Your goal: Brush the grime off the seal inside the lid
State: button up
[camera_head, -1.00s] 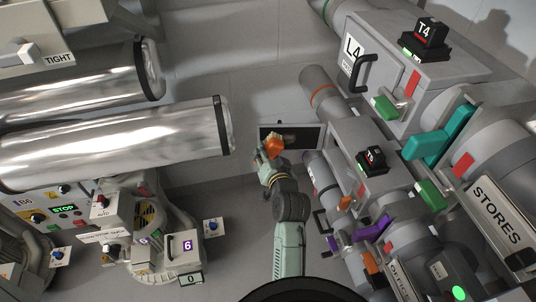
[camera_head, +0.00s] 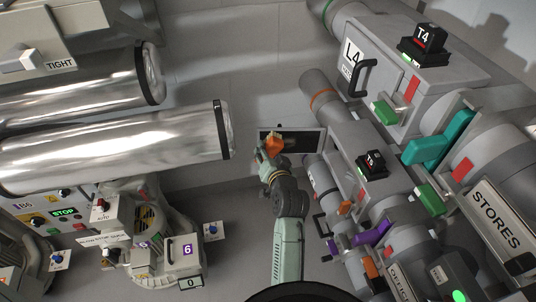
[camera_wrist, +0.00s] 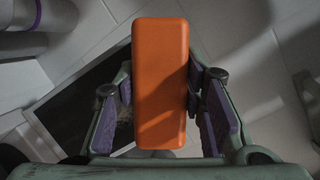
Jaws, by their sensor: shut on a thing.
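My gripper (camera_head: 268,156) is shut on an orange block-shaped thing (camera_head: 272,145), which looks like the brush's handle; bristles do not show. In the wrist view the orange handle (camera_wrist: 160,85) stands between the purple finger pads of my gripper (camera_wrist: 165,110). The open lid (camera_head: 322,141) shows as a dark panel with a pale rim, just beyond my gripper and to its right. In the wrist view the dark panel (camera_wrist: 75,105) lies behind the handle and the left finger. The handle covers part of the panel. I cannot make out the seal or any grime clearly, nor whether the brush touches it.
A grey box with a T-marked black block (camera_head: 371,162) and several pipes stand close on the right. A larger box labelled L4 (camera_head: 352,58) is behind them. Shiny metal cylinders (camera_head: 120,145) reach in from the left.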

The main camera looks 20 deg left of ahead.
jog(key=shift+w+a, duration=0.2)
jog(key=shift+w, duration=0.35)
jog(key=shift+w+a, duration=0.2)
jog(key=shift+w, duration=0.35)
jog(key=shift+w+d, duration=0.1)
dwell(0.5)
